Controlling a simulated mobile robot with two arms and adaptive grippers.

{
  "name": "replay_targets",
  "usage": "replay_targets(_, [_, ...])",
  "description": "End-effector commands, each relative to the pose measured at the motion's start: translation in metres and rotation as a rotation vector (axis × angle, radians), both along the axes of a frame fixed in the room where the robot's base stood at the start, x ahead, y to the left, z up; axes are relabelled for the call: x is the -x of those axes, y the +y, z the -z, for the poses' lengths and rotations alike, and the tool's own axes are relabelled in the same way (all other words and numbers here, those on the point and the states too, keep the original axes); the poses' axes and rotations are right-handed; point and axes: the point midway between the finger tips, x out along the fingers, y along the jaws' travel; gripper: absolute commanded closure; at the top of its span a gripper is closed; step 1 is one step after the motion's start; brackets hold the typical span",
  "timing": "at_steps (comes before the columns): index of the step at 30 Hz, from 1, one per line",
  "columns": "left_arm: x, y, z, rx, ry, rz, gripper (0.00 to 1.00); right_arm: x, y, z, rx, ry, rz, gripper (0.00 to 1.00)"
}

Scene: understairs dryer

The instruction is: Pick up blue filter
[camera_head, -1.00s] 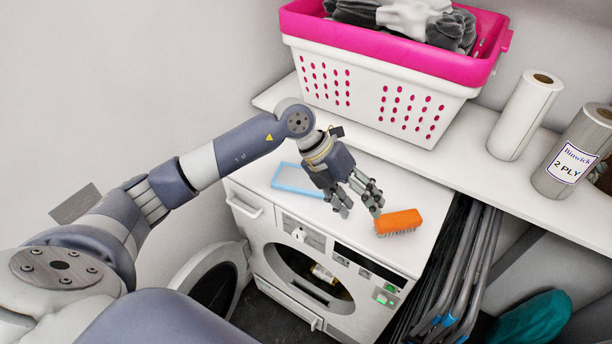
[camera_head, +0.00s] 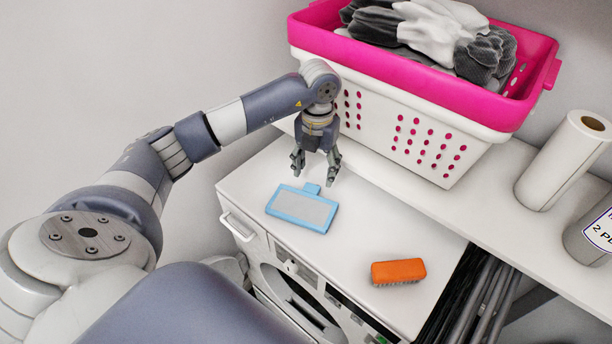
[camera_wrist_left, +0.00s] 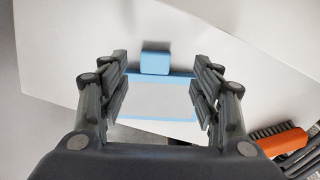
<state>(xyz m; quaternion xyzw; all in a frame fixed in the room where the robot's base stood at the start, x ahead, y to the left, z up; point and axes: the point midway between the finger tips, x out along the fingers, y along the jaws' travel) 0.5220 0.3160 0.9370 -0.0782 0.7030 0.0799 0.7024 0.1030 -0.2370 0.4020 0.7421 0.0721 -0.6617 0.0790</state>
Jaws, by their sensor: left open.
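The blue filter (camera_head: 302,208), a flat light-blue frame with a pale grey panel, lies flat on the white dryer top (camera_head: 365,245). Its short blue tab (camera_head: 312,189) points toward the shelf. My left gripper (camera_head: 315,172) is open and empty, just above the tab, fingers pointing down. In the left wrist view, the filter (camera_wrist_left: 157,100) lies below and between the two open fingers (camera_wrist_left: 158,92), with its tab (camera_wrist_left: 155,59) beyond them. The fingers appear apart from the filter. My right gripper is not in view.
An orange brush (camera_head: 398,271) lies on the dryer top to the right of the filter. A pink-and-white laundry basket (camera_head: 415,140) and a paper roll (camera_head: 563,165) stand on the shelf behind. The dryer top between filter and brush is clear.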

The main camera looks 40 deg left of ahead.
Motion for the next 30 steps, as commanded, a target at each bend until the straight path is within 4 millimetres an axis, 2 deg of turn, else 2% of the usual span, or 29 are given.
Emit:
replay_targets(1, [0.000, 0.001, 0.004, 0.002, 0.003, -0.001, 0.42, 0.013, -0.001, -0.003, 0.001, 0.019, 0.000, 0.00])
replay_targets(3, [-0.001, 0.003, 0.011, 0.001, 0.004, -0.001, 0.42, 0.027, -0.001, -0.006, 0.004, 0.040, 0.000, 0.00])
replay_targets(6, [-0.004, 0.007, 0.026, 0.003, 0.004, -0.001, 0.42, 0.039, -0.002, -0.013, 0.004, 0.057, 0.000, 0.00])
replay_targets(8, [-0.005, 0.008, 0.035, 0.003, 0.003, 0.000, 0.42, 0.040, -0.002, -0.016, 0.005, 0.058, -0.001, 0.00])
replay_targets(12, [-0.006, 0.008, 0.051, 0.002, 0.001, 0.001, 0.42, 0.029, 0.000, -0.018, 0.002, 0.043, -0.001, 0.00])
replay_targets(16, [-0.006, 0.008, 0.055, 0.002, -0.001, 0.002, 0.42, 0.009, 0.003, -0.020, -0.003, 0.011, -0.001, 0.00])
replay_targets(20, [-0.006, 0.008, 0.055, 0.002, -0.001, 0.002, 0.42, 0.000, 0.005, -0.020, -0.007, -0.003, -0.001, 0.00])
replay_targets(28, [-0.006, 0.008, 0.054, 0.002, -0.001, 0.002, 1.00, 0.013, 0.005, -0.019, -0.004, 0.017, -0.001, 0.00])
replay_targets(30, [-0.006, 0.008, 0.054, 0.002, -0.001, 0.002, 1.00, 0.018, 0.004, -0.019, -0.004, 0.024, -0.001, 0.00])
